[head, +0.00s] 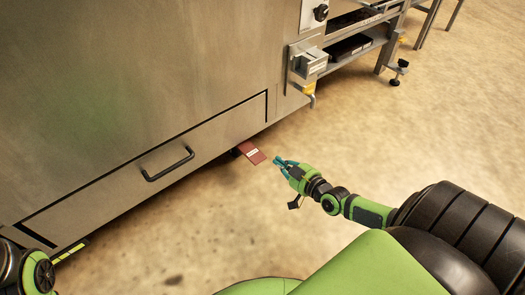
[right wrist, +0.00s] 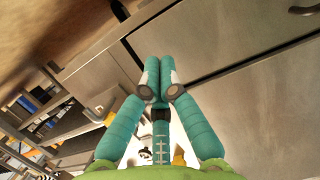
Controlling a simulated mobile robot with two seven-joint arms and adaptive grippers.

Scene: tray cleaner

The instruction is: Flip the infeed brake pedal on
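The brake pedal (head: 252,153) is a small red plate with a white label. It sticks out low from under the steel machine's front edge, near the middle of the head view. My right gripper (head: 279,162) is just to the right of the pedal, its teal fingers pointing toward it, with a small gap showing between them. In the right wrist view, the fingertips (right wrist: 158,72) are together with nothing between them. The pedal cannot be made out in that view. Of my left arm only a part shows at the lower left edge; its gripper is out of view.
The large steel machine (head: 140,80) fills the left, with a black-handled drawer panel (head: 168,164) low on its front. A bracket (head: 307,62) and conveyor frame stand at upper right. The tan floor (head: 430,120) is clear to the right.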

